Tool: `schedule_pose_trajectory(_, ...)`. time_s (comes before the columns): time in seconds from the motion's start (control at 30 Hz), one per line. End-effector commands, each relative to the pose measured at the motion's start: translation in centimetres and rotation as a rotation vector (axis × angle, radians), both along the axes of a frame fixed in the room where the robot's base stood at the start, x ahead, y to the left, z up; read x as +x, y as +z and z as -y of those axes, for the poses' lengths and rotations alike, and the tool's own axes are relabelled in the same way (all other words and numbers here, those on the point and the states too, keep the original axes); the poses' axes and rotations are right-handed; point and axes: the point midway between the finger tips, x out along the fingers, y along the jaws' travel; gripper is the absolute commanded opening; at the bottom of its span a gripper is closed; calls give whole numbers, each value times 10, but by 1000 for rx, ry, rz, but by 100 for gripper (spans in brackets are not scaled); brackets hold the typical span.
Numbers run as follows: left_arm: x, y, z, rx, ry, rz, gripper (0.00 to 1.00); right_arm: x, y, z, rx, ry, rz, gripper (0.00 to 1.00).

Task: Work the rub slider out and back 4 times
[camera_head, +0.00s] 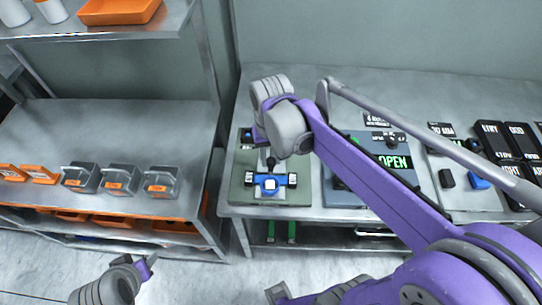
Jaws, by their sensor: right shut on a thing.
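A green base plate (240,195) lies at the left end of the metal bench and bears the rub tester. A block with blue ends and a white middle (270,184) sits on it, with a short dark post (271,162) just behind.
A panel with a green OPEN display (394,162) stands right of the plate, under my right arm. Black labelled blocks (494,141) lie farther right. A left shelf holds grey bins (120,179) and an orange tray (118,10). Floor separates shelf and bench.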

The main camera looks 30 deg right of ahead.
Motion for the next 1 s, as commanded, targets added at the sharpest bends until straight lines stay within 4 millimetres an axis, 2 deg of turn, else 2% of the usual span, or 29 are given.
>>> schedule_pose_trajectory(0.87,0,0,0,0,0,0,50,0,0,0,0,0,-1,0)
schedule_pose_trajectory(1.0,0,-1,0,0,0,-1,50,6,0,4,0,-2,-1,0)
